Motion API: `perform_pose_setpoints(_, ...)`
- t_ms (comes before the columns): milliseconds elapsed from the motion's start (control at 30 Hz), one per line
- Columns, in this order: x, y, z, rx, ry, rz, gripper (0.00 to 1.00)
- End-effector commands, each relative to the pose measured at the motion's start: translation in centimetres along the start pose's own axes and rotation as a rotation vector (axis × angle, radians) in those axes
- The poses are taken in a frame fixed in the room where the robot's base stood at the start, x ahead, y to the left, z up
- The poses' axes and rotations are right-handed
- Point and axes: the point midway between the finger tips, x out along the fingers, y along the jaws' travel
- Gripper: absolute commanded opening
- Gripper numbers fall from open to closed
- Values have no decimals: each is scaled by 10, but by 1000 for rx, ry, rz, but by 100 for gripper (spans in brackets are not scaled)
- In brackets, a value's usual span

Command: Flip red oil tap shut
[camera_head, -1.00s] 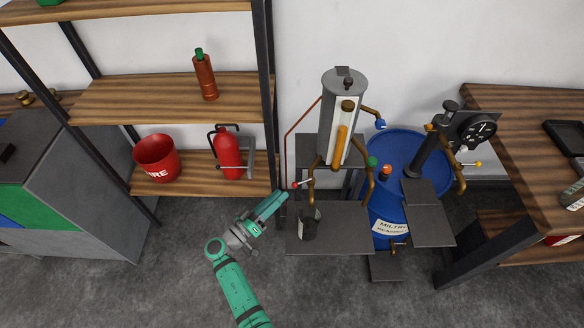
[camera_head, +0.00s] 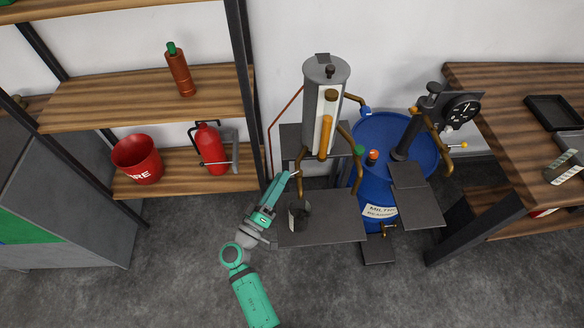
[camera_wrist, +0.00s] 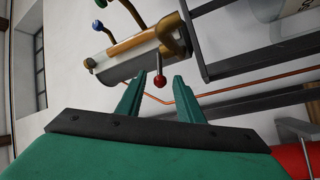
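The red oil tap shows in the wrist view as a red ball (camera_wrist: 160,82) on a thin metal lever that runs up to a brass pipe. In the head view the tap's knob is not clearly visible, as my gripper (camera_head: 283,178) is right beside it. My gripper is open, its two green fingers (camera_wrist: 161,78) apart with the red ball between the tips in the wrist picture. I cannot tell how deep the ball lies between them. The grey oil cylinder (camera_head: 324,90) stands above the tap.
A dark cup (camera_head: 299,216) stands on the metal plate (camera_head: 335,220) close to my gripper. The blue barrel (camera_head: 375,195) is to the right. The shelf with the fire extinguisher (camera_head: 212,150) and red bucket (camera_head: 137,160) is to the left. Bare floor lies in front.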

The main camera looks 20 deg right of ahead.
Motion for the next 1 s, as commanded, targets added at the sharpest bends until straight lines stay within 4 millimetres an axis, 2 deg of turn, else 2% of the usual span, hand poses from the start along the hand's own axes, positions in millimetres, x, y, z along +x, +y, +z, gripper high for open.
perform_pose_setpoints(100,23,2,4,-2,-9,7,34)
perform_pose_setpoints(300,47,4,10,-5,-18,11,34)
perform_pose_setpoints(667,52,4,10,-4,-18,10,34)
perform_pose_setpoints(700,52,4,10,-4,-18,10,31)
perform_pose_setpoints(833,52,4,10,-4,-17,10,0)
perform_pose_setpoints(1000,51,4,9,-4,-17,11,0)
